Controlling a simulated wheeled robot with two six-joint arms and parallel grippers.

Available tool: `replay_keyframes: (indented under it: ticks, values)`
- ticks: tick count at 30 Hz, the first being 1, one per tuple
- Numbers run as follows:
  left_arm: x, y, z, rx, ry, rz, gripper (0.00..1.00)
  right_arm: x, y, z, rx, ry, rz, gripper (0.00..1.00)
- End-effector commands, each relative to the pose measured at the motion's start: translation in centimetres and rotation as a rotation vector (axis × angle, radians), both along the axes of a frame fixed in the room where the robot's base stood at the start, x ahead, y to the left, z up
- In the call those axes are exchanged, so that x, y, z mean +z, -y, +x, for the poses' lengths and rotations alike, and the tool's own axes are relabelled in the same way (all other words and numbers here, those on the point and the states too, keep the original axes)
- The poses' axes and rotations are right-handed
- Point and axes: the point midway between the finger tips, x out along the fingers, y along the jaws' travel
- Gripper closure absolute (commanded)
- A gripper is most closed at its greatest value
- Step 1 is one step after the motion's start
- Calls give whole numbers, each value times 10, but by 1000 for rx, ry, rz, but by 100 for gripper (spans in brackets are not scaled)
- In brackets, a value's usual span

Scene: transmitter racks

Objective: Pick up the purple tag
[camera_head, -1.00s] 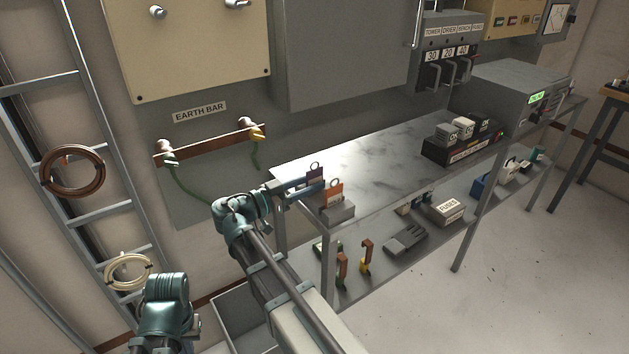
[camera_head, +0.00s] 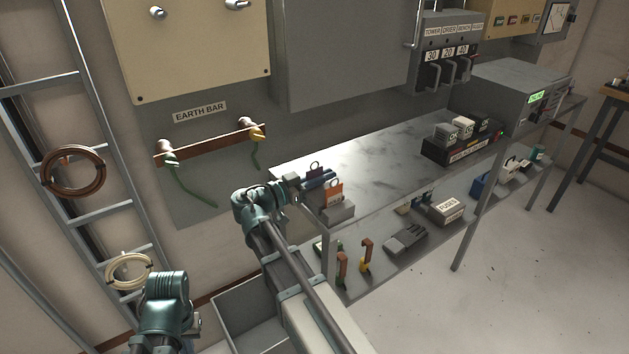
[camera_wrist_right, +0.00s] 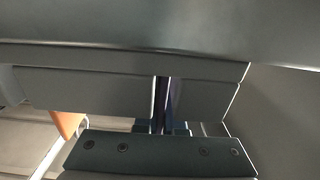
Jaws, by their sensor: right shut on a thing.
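The purple tag (camera_head: 313,168) stands upright at the near left end of the grey bench, with a ring at its top. My right gripper (camera_head: 318,180) reaches it from the left and is shut on it. In the right wrist view the tag (camera_wrist_right: 160,97) shows edge-on as a thin dark purple strip between the fingers. An orange tag (camera_head: 335,191) stands just in front of it in a grey block (camera_head: 339,213); the orange tag also shows in the right wrist view (camera_wrist_right: 68,123). Of my left arm only a teal link shows; its gripper is not seen.
The bench top (camera_head: 375,152) is clear to the right up to a black tray (camera_head: 462,148) of labelled blocks. A lower shelf holds a fuses box (camera_head: 446,209) and red and yellow handles. An earth bar (camera_head: 210,144) is on the wall behind.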

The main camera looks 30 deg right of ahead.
Motion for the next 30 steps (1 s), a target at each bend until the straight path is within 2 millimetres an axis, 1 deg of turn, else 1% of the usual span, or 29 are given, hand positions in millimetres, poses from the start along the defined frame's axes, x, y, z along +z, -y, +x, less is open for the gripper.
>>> replay_keyframes:
  ticks: [9,14,20,30]
  values:
    - [1,0,0,0,0,0,100,1,0,0,0,0,0,100]
    - [7,0,0,0,0,0,100,7,0,0,0,0,0,100]
    - [27,0,0,0,0,0,100,27,0,0,0,0,0,100]
    - [80,0,0,0,0,0,100,80,0,0,0,0,0,100]
